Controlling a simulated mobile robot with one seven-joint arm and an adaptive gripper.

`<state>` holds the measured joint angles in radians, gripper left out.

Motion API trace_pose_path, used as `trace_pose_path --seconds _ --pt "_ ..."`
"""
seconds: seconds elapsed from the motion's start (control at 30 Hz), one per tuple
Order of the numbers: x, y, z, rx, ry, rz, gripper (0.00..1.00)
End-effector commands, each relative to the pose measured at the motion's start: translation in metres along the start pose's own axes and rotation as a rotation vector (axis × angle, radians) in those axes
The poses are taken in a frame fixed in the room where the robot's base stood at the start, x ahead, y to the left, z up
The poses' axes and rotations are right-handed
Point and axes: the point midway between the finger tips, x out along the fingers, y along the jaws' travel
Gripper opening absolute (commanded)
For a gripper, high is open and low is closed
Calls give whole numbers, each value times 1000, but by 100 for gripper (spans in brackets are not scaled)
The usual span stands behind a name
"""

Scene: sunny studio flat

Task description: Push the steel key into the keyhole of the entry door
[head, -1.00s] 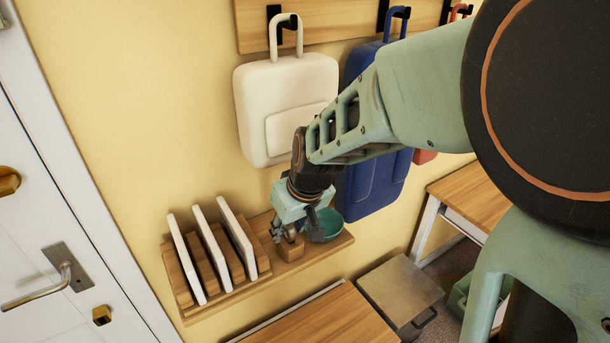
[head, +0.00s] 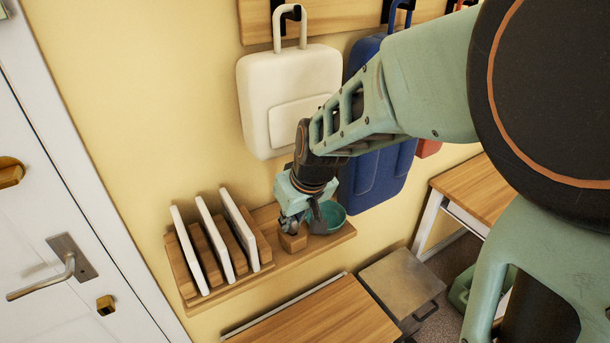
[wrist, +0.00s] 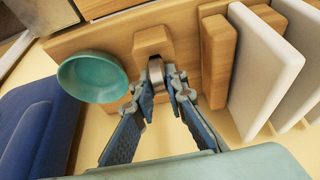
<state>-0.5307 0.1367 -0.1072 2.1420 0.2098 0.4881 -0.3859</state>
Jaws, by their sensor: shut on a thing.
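My gripper (wrist: 158,78) is shut on the steel key (wrist: 155,73), a small grey metal piece between the fingertips in the wrist view. The key is at a small wooden block (wrist: 153,40) on the wall shelf; I cannot tell how much of it sits in the block. In the head view my gripper (head: 303,222) is over this block (head: 292,240), and the fingers hide the key. The white entry door (head: 40,225) stands at the left, with a lever handle (head: 45,280). Below the handle is a brass lock piece (head: 105,305); its keyhole slot is too small to make out.
The shelf (head: 215,298) also bears a teal bowl (head: 328,218) beside my gripper and a wooden rack with white boards (head: 212,240) at left. White (head: 290,85) and blue (head: 375,180) bags hang above. A wooden tabletop (head: 315,322) lies below.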

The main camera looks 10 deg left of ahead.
Motion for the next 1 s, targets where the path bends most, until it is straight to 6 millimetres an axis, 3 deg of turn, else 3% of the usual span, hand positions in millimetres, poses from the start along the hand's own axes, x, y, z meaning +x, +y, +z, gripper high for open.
trace_pose_path --seconds 1.0 --pt "-43 0 -18 0 1 0 0"
